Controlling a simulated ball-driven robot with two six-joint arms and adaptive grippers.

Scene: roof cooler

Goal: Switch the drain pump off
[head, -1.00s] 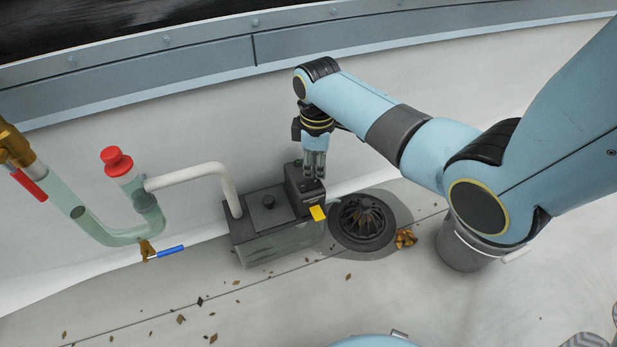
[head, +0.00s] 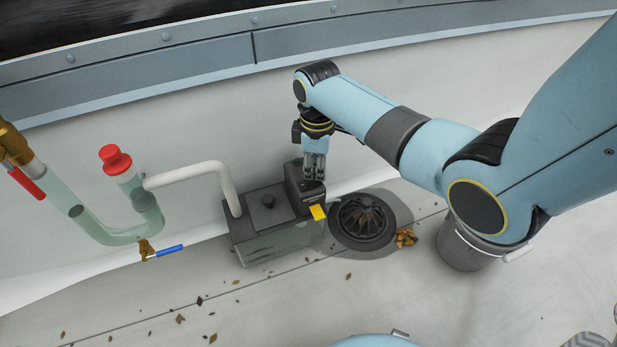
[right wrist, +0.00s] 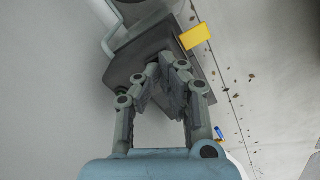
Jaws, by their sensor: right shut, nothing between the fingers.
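The drain pump (head: 270,222) is a dark grey box with a clear lower tank and a round knob on its lid. A taller dark block (head: 295,183) stands at its right end, with a yellow tag (head: 318,212) on its front. My right gripper (head: 314,178) points down with its fingertips at the top of this block. The right wrist view shows the fingers (right wrist: 163,62) together and empty, over the dark block (right wrist: 125,68) beside the yellow tag (right wrist: 195,37). The fingers hide the switch area, so I cannot tell the switch's position. My left gripper is out of view.
A round drain grate (head: 362,222) lies right of the pump, with brown leaves (head: 405,238) beside it. A grey bucket (head: 465,248) stands further right. A white hose (head: 190,175) joins the pump to a clear pipe (head: 110,235) with a red cap and a blue-handled valve.

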